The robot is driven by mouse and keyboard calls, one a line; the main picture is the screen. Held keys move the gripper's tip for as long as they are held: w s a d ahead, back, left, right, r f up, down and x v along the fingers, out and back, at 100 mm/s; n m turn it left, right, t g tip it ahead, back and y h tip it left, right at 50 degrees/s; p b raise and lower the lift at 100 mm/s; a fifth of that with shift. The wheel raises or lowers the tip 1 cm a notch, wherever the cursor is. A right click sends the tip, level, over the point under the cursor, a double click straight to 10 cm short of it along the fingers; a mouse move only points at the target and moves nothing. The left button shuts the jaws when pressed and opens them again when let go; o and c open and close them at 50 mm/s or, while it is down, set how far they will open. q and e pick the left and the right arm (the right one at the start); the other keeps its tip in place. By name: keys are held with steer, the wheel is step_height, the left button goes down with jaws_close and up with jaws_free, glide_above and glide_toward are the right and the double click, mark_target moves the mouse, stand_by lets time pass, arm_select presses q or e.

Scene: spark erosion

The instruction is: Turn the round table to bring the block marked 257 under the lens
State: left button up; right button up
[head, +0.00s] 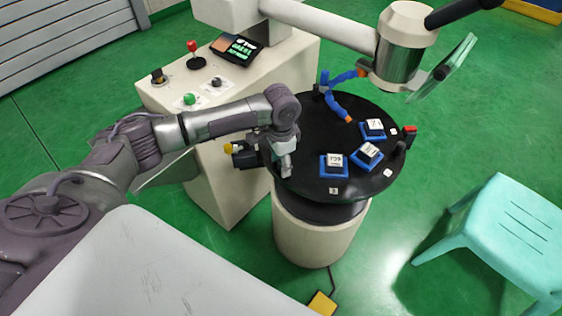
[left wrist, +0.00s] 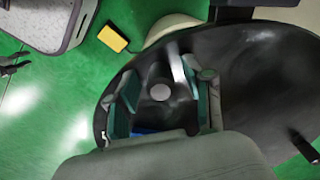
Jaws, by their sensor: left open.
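The round black table (head: 312,130) stands on a pale drum and carries three white-topped blocks in blue holders: a front block (head: 333,161), a middle block (head: 368,151) and a back block (head: 374,125). Their marks are too small to read surely. The lens head (head: 399,58) hangs over the table's back right. My left gripper (head: 285,170) is low at the table's left rim. In the left wrist view its fingers (left wrist: 163,98) are apart, with a round grey peg top (left wrist: 160,92) seemingly between them; contact is unclear. My right gripper is not seen.
A cream console (head: 185,130) with a red-knobbed lever (head: 193,55), green button and display stands behind left. Blue jointed hoses (head: 338,90) reach over the table's back. A dark rim peg (head: 400,147) stands right. A turquoise stool (head: 515,230) and yellow pedal (head: 322,303) are on the floor.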

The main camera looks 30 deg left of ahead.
mark_target(340, 192)
arm_select(q)
steer(key=shift+c, duration=0.2)
jaws_close()
